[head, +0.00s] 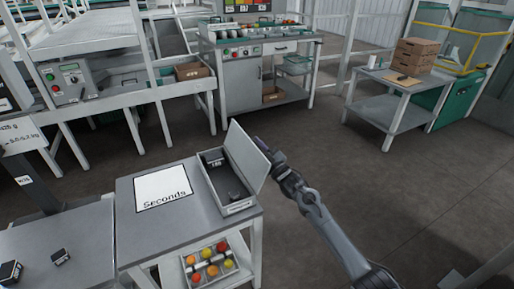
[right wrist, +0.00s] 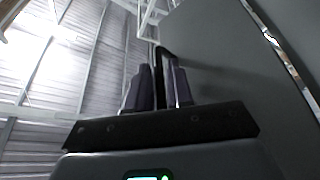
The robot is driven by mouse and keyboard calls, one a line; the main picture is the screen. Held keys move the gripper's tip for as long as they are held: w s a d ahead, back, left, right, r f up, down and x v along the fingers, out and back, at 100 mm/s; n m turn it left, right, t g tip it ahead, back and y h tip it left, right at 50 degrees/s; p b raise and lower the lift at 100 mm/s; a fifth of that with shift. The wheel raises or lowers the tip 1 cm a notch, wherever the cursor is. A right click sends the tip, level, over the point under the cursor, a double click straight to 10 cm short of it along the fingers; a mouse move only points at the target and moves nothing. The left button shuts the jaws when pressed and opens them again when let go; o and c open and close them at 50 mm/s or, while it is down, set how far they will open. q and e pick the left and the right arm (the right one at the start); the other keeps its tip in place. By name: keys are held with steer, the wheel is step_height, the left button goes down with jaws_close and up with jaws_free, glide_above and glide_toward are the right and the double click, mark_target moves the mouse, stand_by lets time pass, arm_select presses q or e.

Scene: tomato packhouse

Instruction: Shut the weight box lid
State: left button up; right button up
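The weight box (head: 240,208) is a grey open tray on the right side of the table, with dark weights (head: 214,159) inside. Its lid (head: 247,156) stands up, leaning slightly outward, along the box's right side. My right gripper (head: 261,145) is beside the lid's outer face, near its upper edge; I cannot tell whether it touches. In the right wrist view the fingers (right wrist: 160,88) are close together with nothing clearly held, and a large grey surface, apparently the lid (right wrist: 235,60), fills the right. My left gripper is not in view.
A white card reading "Seconds" (head: 163,188) lies left of the box. A tray of tomatoes (head: 209,266) sits below the table's front. The floor right of the table is clear apart from my arm.

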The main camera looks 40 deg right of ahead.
steer(key=shift+c, duration=0.3)
jaws_close()
steer(key=shift+r, duration=0.15)
